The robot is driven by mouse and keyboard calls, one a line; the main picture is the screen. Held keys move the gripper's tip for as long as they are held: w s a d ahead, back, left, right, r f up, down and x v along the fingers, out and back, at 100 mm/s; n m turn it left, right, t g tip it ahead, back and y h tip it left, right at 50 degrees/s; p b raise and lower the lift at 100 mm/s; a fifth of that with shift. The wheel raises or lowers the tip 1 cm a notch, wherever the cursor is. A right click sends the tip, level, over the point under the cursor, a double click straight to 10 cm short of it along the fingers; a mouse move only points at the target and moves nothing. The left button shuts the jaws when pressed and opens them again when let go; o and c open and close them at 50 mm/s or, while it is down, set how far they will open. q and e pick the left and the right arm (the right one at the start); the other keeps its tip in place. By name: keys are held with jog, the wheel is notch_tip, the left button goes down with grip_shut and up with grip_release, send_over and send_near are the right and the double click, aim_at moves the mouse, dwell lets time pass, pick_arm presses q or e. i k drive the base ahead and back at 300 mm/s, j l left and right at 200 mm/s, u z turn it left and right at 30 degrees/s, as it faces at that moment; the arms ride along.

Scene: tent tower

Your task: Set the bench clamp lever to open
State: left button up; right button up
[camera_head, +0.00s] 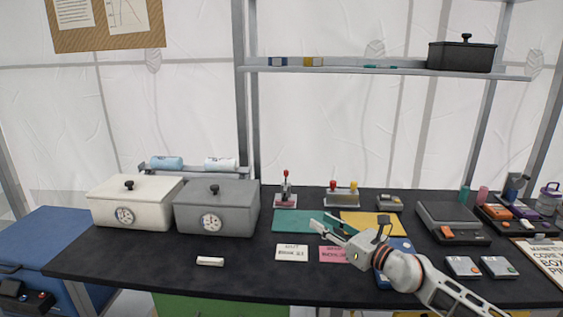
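A small device with an upright red-knobbed lever (286,185) on a pale base stands at the back middle of the dark bench; it looks like the bench clamp. Its lever points nearly straight up; I cannot read any open or shut marking. My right gripper (322,223) reaches in from the right, in front of and to the right of that lever, apart from it. Its fingers look spread, with nothing seen between them, over the teal mat (290,226). My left gripper is not in view.
A base with red and yellow knobs (342,195) stands right of the lever. White (135,205) and grey (216,210) lidded boxes with dials stand left. Cards lie on the front of the bench. A scale-like device (448,216) stands right. A shelf (390,71) hangs above.

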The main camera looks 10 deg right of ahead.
aim_at(286, 171)
jog(key=i, duration=0.95)
